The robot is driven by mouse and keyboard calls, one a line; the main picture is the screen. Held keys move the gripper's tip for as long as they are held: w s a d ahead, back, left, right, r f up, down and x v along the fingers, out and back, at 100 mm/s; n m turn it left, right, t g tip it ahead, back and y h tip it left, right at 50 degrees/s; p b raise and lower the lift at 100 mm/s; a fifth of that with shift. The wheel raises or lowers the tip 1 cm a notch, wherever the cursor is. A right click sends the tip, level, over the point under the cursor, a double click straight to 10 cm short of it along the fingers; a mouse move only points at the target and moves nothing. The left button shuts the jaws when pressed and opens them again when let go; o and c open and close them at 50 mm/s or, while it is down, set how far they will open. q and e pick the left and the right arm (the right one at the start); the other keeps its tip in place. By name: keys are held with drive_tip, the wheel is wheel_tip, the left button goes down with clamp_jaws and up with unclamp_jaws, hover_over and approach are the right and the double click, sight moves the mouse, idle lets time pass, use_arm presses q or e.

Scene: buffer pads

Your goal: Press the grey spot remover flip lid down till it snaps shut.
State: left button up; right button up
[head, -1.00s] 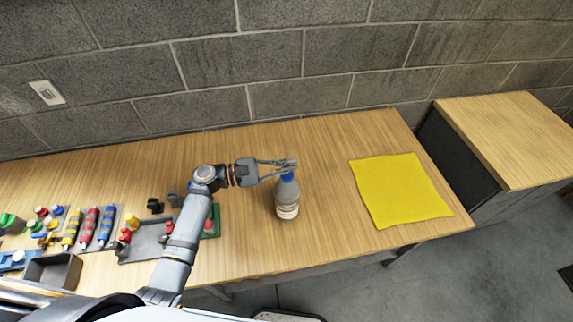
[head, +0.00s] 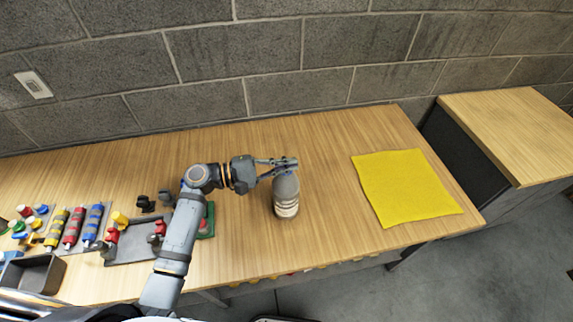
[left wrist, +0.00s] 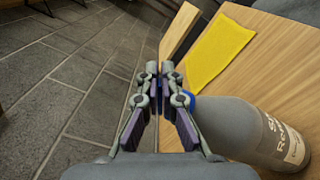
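The grey spot remover bottle (head: 286,194) stands upright on the wooden table, with a pale label band low on its body. My left gripper (head: 290,161) is over the bottle's top, its fingers together with nothing seen between them. In the left wrist view the fingertips (left wrist: 159,68) nearly meet, and the bottle (left wrist: 240,125) is at the right. A blue part (left wrist: 190,98) at the bottle's neck shows beside the right finger. The flip lid is mostly hidden, so I cannot tell its angle or whether the fingers touch it. My right gripper is not in view.
A yellow cloth (head: 405,187) lies flat right of the bottle. At the left are a grey tray (head: 133,250), striped tubes (head: 73,229) and an open dark bin (head: 34,273). A block wall (head: 300,60) stands behind. The table between bottle and cloth is clear.

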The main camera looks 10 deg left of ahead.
use_arm(q)
drive_tip(key=o, duration=0.5)
drive_tip(key=v, duration=1.2)
